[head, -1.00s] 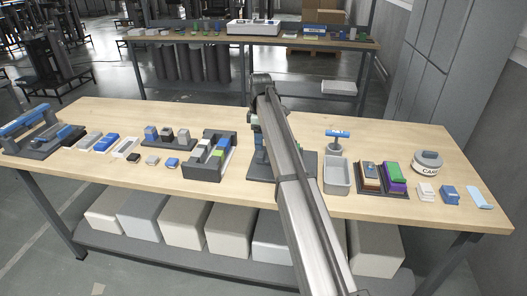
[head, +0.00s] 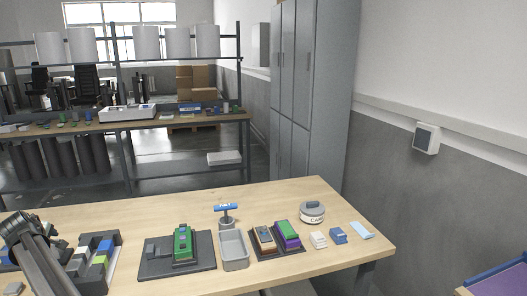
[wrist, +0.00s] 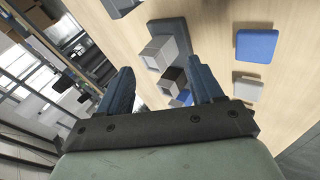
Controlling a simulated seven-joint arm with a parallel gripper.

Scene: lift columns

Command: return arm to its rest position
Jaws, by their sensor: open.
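My gripper shows in the wrist view (wrist: 160,92) with its two dark blue fingers spread apart and nothing between them. Behind the fingers, a dark holder (wrist: 180,32) with grey blocks stands on the wooden table. In the head view my arm (head: 40,255) crosses the lower left corner, over the left part of the table (head: 330,200). My gripper's fingertips do not show in the head view.
On the table are a dark plate with a green-topped block (head: 183,242), a grey tray (head: 234,250), a blue-handled stand (head: 226,212), a round canister (head: 312,211) and small blocks (head: 338,236). Grey cabinets (head: 300,90) stand behind. Table wood at the back right is clear.

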